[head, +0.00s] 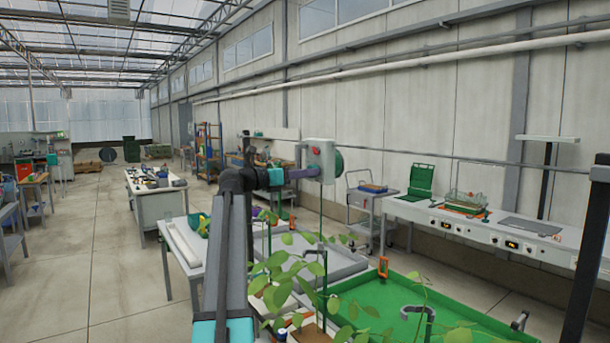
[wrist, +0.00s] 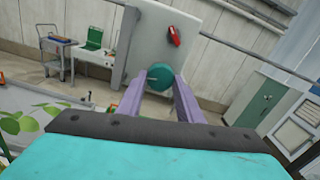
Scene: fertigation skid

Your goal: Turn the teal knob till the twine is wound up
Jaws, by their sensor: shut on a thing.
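The teal knob (wrist: 159,76) sits on the face of a pale grey box (wrist: 188,25). My gripper (wrist: 161,80) has its two purple fingers on either side of the knob, shut on it. In the head view my gripper (head: 312,172) reaches the near face of the box (head: 326,152), and the knob is hidden by the fingers. A green round drum (head: 338,162) shows behind the box. A thin green line hangs below the box; I cannot tell whether it is the twine or a plant stake.
A red part (wrist: 174,36) is on the box face above the knob. Leafy plants (head: 285,285) stand below my arm, beside a green tray (head: 455,325). A long white bench (head: 470,222) runs along the right wall. Open floor (head: 100,260) lies to the left.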

